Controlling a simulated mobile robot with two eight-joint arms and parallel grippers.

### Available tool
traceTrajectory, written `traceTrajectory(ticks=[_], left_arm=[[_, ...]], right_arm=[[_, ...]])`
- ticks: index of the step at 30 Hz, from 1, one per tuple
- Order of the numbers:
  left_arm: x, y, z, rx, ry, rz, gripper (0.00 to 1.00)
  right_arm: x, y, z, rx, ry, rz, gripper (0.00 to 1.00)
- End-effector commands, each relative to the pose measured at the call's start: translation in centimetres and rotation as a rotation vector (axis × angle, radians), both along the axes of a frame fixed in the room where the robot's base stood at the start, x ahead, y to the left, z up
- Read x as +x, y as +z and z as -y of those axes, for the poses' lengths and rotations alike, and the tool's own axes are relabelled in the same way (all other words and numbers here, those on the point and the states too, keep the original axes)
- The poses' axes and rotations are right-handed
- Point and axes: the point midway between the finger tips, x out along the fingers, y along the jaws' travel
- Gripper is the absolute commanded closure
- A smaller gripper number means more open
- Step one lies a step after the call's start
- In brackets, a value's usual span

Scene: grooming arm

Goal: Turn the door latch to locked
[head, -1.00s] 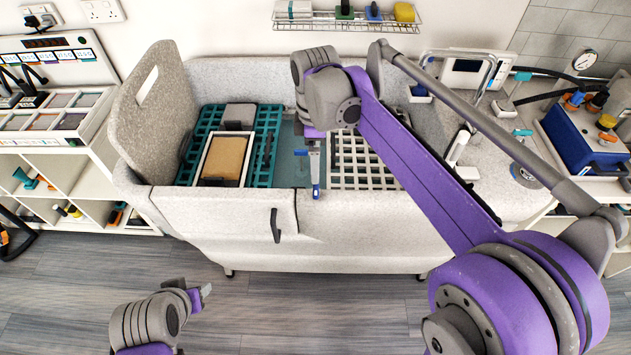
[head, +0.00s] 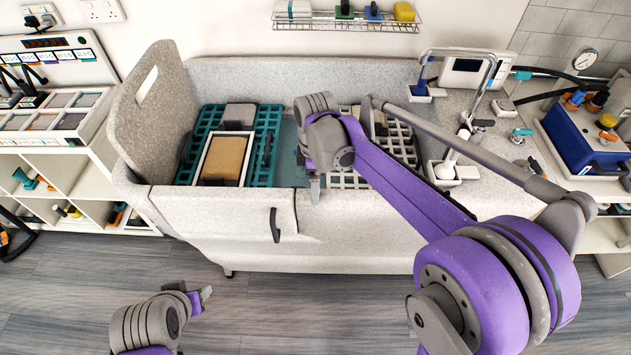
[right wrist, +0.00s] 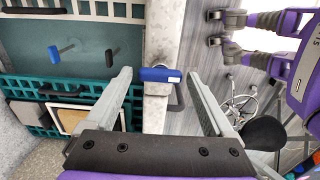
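The latch (right wrist: 160,75) shows in the right wrist view as a blue handle lying across the light rim of the tub wall. My right gripper (head: 315,190) is open, pointing down over the front rim. In the right wrist view its two fingers stand on either side of the latch, with gaps visible; contact is not clear. In the head view my right gripper hides the latch. The tub door (head: 240,217) is in the front wall, with a dark handle (head: 275,225). My left gripper (head: 206,293) is low over the floor, away from the tub; its opening is unclear.
Inside the tub (head: 330,72) are a teal grate (head: 268,120), a framed tan pad (head: 222,158) and a pale grid (head: 345,180). A faucet (head: 490,75) and a blue case (head: 575,135) are at the right. The floor in front is clear.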

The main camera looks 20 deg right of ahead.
Motion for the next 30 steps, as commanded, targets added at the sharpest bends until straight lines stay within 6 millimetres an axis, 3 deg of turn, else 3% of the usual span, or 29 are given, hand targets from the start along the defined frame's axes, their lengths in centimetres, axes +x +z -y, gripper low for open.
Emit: traceTrajectory(ticks=[1,9,12,22,30], left_arm=[[0.00,0.00,0.00,0.000,0.000,0.000,0.50],[0.00,0.00,0.00,0.000,0.000,0.000,0.50],[0.00,0.00,0.00,0.000,0.000,0.000,0.50],[-0.08,-0.19,0.00,0.000,0.000,-0.002,0.50],[-0.28,-0.70,0.00,0.000,0.000,-0.005,0.50]], right_arm=[[0.00,0.01,0.00,0.000,0.000,0.000,0.23],[0.00,0.02,0.00,0.000,0.000,0.000,0.72],[0.00,0.03,0.00,0.000,0.000,0.000,0.86],[-0.01,0.01,0.00,0.000,-0.058,0.000,0.86],[-0.01,-0.03,0.01,0.000,-0.243,0.000,0.86]])
